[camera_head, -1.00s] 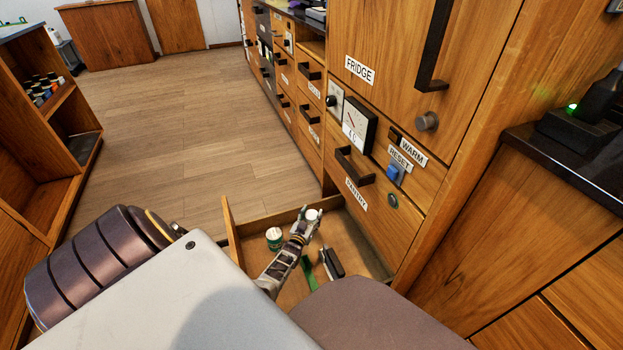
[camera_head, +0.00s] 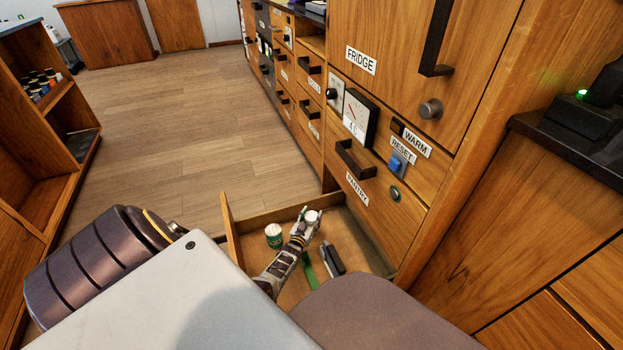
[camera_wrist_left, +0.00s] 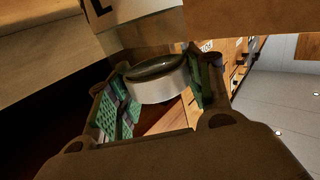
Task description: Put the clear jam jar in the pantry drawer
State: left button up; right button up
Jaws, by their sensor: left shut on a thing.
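The pantry drawer (camera_head: 350,232) is pulled out below the PANTRY label, and its inside shows from above. My left gripper (camera_head: 304,224) reaches into the drawer area and is shut on the clear jam jar (camera_head: 312,216). In the left wrist view, the jar (camera_wrist_left: 150,52) has clear sides and a silver-white lid, between the green-padded fingers of the gripper (camera_wrist_left: 160,95). Whether the jar touches the drawer floor cannot be told. My right gripper is not in view.
A green tin with a white top (camera_head: 273,237) stands in the drawer left of the gripper. A green item (camera_head: 310,272) and a dark item (camera_head: 334,259) lie to its right. The drawer's right part is bare.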

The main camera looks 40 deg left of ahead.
aim_at(309, 221)
pick_arm(q)
jog(key=shift+f, duration=0.15)
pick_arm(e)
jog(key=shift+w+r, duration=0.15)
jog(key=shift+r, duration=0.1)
pick_arm(q)
jog(key=o, duration=1.5)
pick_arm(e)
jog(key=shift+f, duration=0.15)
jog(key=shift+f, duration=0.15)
pick_arm(q)
jog(key=shift+p+v, duration=0.55)
jog(key=shift+v, duration=0.25)
jog(key=shift+p+v, duration=0.65)
jog(key=shift+v, duration=0.45)
jog(key=shift+p+v, duration=0.85)
jog(key=shift+v, duration=1.05)
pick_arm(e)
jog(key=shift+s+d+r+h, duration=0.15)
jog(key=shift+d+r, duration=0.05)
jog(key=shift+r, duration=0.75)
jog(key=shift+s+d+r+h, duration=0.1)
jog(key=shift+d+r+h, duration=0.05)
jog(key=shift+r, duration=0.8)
pick_arm(q)
jog(key=shift+w, duration=0.1)
